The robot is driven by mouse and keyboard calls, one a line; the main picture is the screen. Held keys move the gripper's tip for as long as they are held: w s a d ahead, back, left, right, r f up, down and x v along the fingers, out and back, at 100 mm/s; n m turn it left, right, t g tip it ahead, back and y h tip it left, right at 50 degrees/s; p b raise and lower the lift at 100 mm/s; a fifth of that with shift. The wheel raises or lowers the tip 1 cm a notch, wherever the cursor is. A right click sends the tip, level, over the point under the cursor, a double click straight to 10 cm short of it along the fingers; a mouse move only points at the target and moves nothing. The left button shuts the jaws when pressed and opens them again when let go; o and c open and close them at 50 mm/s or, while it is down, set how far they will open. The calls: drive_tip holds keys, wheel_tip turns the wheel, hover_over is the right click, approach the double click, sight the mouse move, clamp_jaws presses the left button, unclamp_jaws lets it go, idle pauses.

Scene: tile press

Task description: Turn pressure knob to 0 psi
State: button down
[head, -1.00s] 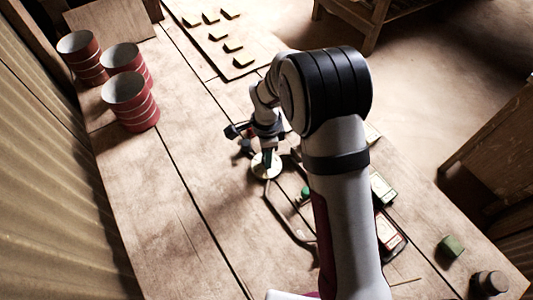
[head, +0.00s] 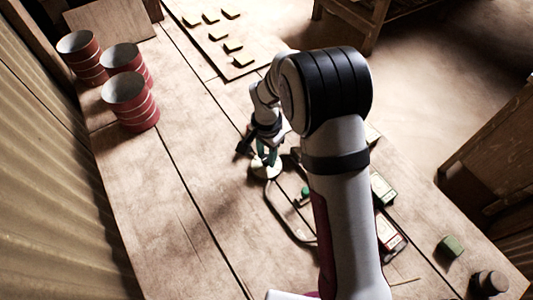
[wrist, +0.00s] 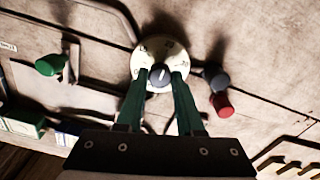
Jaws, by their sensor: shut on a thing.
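The pressure knob is a small dark grey knob (wrist: 160,75) with a pale pointer line, at the middle of a round cream dial (wrist: 156,49) in the wrist view. Printed numbers ring the dial, too small to read surely. The pointer line stands close to upright in that view. My gripper (wrist: 160,77) has its two green fingers on either side of the knob, shut on it. In the head view the dial (head: 266,172) lies on the bench under my gripper (head: 267,160), and the knob is hidden by the fingers.
A green-topped lever (head: 305,192) stands right of the dial. A red-ended part (wrist: 221,102) is close by in the wrist view. Red striped cups (head: 130,103) stand at left, and a board (head: 190,40) with several tiles lies at the back. The bench left of the dial is clear.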

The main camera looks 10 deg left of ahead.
drive_tip(key=n, duration=0.5)
drive_tip(key=shift+n, duration=0.3)
drive_tip(key=n, duration=1.2)
drive_tip(key=shift+n, duration=0.3)
drive_tip(key=n, duration=0.5)
drive_tip(key=shift+n, duration=0.3)
drive_tip(key=c, duration=0.5)
unclamp_jaws()
drive_tip(key=shift+c, duration=0.2)
drive_tip(key=shift+r, duration=0.1)
